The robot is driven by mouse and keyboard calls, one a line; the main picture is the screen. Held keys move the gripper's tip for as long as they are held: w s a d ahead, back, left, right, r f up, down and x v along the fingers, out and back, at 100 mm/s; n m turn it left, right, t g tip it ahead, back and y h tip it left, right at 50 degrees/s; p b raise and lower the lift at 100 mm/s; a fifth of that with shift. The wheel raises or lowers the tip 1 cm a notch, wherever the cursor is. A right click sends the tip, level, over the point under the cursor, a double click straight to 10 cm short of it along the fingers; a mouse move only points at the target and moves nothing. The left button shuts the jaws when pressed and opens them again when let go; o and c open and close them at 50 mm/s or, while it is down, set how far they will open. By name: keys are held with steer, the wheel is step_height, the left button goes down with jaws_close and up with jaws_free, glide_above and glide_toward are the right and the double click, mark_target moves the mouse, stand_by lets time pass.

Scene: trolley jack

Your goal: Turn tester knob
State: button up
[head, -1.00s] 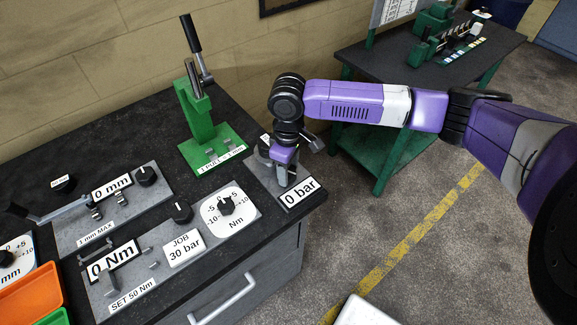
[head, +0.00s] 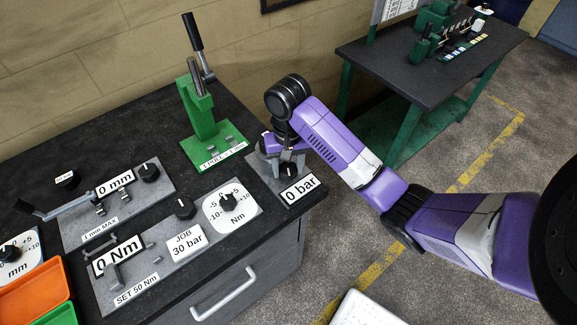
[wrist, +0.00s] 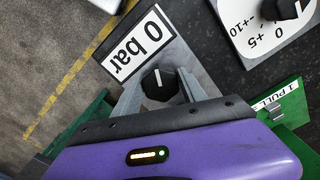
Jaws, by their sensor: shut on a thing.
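The tester is a grey plate (wrist: 166,38) at the bench's right corner with a white "0 bar" sign (head: 300,190); the sign also shows in the wrist view (wrist: 137,44). Its black knob (wrist: 158,84) has a white pointer line and sits between my gripper's grey fingers. In the head view the knob (head: 288,171) shows just below my gripper (head: 283,158). My gripper (wrist: 158,90) is shut on the knob, one finger on each side.
A green lever press (head: 203,110) stands behind and left of the tester. A "JOB 30 bar" sign (head: 184,242) and an Nm dial (head: 228,203) lie to the left. A second table (head: 420,70) stands at the back right.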

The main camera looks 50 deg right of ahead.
mark_target(287, 167)
steer(key=shift+w+d+r+m, duration=0.1)
steer(key=shift+w+m, duration=0.05)
steer(key=shift+m, duration=2.05)
steer(key=o, duration=1.4)
steer(key=shift+c, duration=0.2)
step_height(287, 167, up, 4)
steer(key=shift+w+r, duration=0.1)
steer(key=shift+r, duration=1.75)
